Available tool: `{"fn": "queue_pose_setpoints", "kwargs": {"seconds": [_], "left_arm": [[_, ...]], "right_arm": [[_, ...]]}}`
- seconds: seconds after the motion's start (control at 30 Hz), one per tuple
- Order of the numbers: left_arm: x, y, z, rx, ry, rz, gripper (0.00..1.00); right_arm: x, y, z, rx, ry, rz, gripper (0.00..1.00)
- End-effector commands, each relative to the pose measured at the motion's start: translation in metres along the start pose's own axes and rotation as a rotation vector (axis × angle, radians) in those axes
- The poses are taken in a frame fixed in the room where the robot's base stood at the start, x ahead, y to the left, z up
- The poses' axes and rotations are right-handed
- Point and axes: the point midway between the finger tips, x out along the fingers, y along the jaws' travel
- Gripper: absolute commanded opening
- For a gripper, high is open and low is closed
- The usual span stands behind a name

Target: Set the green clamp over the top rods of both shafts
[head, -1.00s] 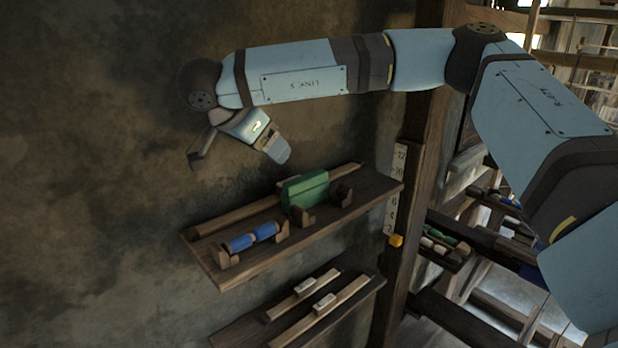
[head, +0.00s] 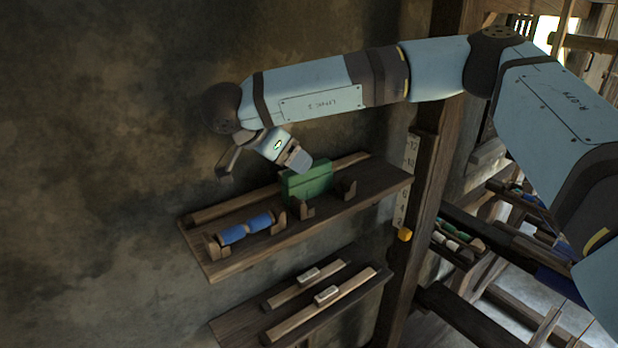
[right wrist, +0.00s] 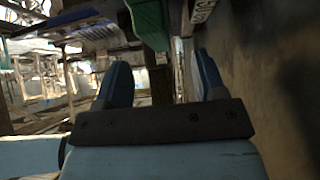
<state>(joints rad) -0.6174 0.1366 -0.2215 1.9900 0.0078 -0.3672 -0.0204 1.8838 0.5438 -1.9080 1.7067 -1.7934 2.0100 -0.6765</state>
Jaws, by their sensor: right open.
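The green clamp (head: 308,182) stands upright on the upper wall shelf, between small dark wooden holders. My right gripper (head: 299,160) is open and empty, just above the clamp's upper left part. In the right wrist view, its two blue-grey fingers (right wrist: 162,78) stand apart, and the green clamp (right wrist: 149,24) shows at the top, beyond the fingertips and between their lines. I cannot tell from the head view whether a finger touches the clamp. The shafts and their top rods cannot be made out. My left gripper is not in view.
The upper shelf (head: 225,262) also carries a blue roll (head: 245,229) in holders and a long wooden bar behind. A lower shelf (head: 240,325) holds wooden sticks with pale tags. A dark post (head: 413,225) with a scale and yellow marker stands right of the shelves.

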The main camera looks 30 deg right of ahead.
Motion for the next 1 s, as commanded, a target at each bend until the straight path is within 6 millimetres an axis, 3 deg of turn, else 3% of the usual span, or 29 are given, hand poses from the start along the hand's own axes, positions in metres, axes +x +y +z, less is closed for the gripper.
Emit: {"fn": "queue_pose_setpoints", "kwargs": {"seconds": [0.17,0.5,0.7,0.73,0.97,1.0], "left_arm": [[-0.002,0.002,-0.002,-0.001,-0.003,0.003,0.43],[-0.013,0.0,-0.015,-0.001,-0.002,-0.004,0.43],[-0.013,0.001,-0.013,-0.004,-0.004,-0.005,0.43],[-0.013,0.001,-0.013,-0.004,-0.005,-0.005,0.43],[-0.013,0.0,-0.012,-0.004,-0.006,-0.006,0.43],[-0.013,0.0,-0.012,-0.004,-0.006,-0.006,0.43]], "right_arm": [[0.009,0.001,0.0,-0.001,-0.001,0.001,0.64],[0.052,0.002,0.002,-0.001,0.0,0.0,0.64],[0.054,0.002,0.003,-0.001,0.0,-0.001,0.64],[0.054,0.002,0.003,-0.001,0.0,-0.001,0.62],[0.054,0.002,0.003,0.0,0.0,-0.001,0.09],[0.054,0.002,0.003,-0.001,0.0,-0.001,0.09]]}}
